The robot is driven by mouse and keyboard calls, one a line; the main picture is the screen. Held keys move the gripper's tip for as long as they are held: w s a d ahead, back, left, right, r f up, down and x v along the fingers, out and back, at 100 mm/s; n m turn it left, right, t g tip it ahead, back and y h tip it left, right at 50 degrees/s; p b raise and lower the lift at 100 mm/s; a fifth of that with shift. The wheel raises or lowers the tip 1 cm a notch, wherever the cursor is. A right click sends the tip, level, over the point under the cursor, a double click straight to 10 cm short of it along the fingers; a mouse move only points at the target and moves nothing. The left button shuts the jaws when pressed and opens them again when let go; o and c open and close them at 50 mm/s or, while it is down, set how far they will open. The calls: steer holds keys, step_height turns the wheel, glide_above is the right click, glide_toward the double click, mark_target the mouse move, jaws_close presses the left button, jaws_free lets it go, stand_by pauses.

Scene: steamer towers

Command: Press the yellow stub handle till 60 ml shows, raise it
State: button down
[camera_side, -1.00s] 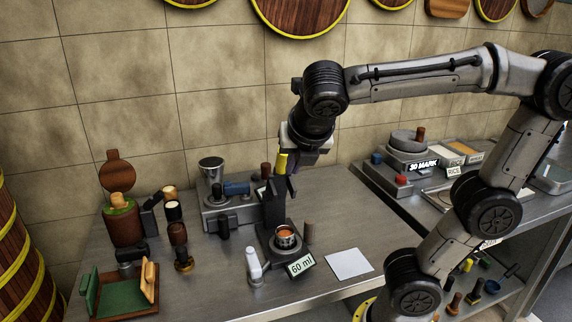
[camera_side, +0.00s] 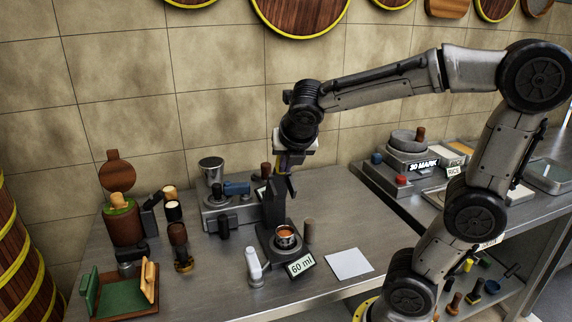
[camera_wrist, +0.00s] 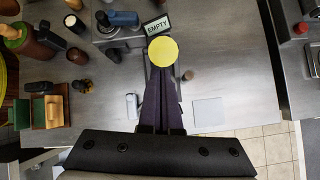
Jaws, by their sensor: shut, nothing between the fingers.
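The yellow stub handle shows in the wrist view as a round yellow disc (camera_wrist: 162,51) at the fingertips. My gripper (camera_side: 290,190) is shut and empty, pointing down above the dark machine (camera_side: 274,205). I cannot tell whether it touches the handle. A metal cup (camera_side: 285,243) with orange-brown liquid stands at the machine's base. The sign in front (camera_side: 300,265) reads 60 ml.
A white bottle-like object (camera_side: 254,266) stands left of the cup, and a brown cylinder (camera_side: 308,232) right of it. A white sheet (camera_side: 348,264) lies on clear counter. Another grey machine (camera_side: 225,208) stands behind left. A sign reading EMPTY (camera_wrist: 157,25) shows in the wrist view.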

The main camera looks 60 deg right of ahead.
steer(key=shift+w+d+r+g+y, duration=0.55)
steer(key=shift+w+d+r, duration=0.2)
steer(key=shift+w+d, duration=0.15)
steer(key=w+d+r, duration=0.1)
steer(key=w+d, duration=0.6)
steer(key=shift+w+d+r+g+y, duration=0.25)
steer(key=shift+d+r+g+y, duration=0.05)
steer(key=shift+r+g+y, duration=0.1)
stand_by(0.3)
